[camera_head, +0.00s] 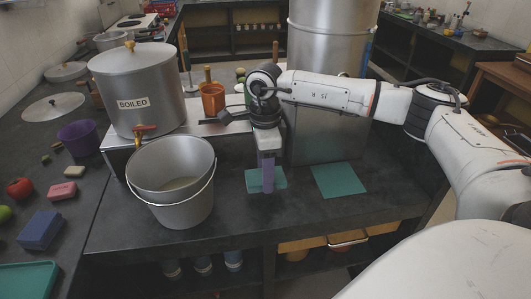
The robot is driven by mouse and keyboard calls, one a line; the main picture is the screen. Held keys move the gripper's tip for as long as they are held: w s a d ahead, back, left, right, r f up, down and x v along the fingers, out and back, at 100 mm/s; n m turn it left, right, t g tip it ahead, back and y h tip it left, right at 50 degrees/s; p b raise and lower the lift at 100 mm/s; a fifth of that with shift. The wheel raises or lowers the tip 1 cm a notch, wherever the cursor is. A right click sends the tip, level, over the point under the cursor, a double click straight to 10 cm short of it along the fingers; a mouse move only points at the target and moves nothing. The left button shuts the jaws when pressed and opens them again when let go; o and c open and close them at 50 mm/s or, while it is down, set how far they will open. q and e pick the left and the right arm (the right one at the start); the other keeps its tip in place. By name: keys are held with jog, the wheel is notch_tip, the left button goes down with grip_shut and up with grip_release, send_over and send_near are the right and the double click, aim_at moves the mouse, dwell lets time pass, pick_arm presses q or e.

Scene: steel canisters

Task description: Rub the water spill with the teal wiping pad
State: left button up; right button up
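My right arm reaches in from the right, and its gripper (267,178) points down at the front middle of the dark counter (240,212). The teal wiping pad (280,178) is at its fingers, showing on both sides of them. The near finger covers the pad's middle, and the gripper looks shut on it. The pad is at or just above the counter; I cannot tell if it touches. A flat teal square (338,181) lies to the right. I cannot make out the water spill. My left gripper is not in view.
A steel bucket (185,205) stands close left of the gripper. Behind it is a big canister labelled BOILED (135,85) with a tap. A tall steel canister (330,40) stands behind my arm. An orange cup (213,98) is at the back. The counter's front edge is near.

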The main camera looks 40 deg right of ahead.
notch_tip(320, 180, up, 2)
jog(key=shift+p, duration=0.55)
jog(key=shift+r+p, duration=0.7)
jog(key=shift+r, duration=0.35)
